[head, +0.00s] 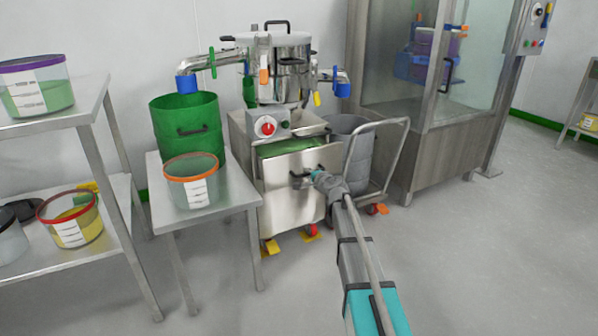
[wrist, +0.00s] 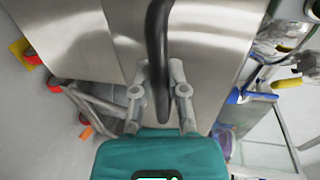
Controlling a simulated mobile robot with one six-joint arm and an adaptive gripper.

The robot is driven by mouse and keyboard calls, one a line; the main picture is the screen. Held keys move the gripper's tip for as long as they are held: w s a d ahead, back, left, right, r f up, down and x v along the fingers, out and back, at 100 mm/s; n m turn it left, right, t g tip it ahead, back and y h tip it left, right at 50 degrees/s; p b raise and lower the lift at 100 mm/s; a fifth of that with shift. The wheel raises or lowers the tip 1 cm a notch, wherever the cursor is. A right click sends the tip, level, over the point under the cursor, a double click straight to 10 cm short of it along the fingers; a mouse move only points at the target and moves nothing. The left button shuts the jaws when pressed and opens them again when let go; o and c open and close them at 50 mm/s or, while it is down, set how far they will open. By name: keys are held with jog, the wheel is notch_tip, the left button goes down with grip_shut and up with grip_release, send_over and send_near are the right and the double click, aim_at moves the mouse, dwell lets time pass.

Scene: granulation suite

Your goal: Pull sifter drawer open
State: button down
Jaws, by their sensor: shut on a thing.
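The sifter (head: 280,60) is a steel machine with a round lidded top and a control box with a red knob. Its drawer (head: 283,205) has a plain steel front below that box. The drawer stands out from the body, and something green shows inside over its top edge. My gripper (head: 306,180) is at the drawer's dark handle, which it partly hides. In the wrist view the black handle (wrist: 158,40) runs between the two fingers of my gripper (wrist: 160,75), which are shut on it. The steel front fills the area behind.
A small steel table (head: 228,203) with a clear tub (head: 192,185) stands close on the left, before a green bin (head: 188,135). A grey drum (head: 350,150) on a wheeled trolley (head: 382,125) stands close on the right. Open floor (head: 480,260) lies at front right.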

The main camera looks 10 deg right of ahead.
jog(key=f+v, duration=0.2)
jog(key=v, duration=0.7)
jog(key=f+v, duration=0.2)
jog(key=v, duration=0.8)
jog(key=shift+s+d, duration=0.2)
jog(key=shift+s, duration=0.2)
jog(key=c, duration=0.7)
grip_release()
jog(key=shift+o, duration=0.3)
jog(key=shift+s, duration=0.15)
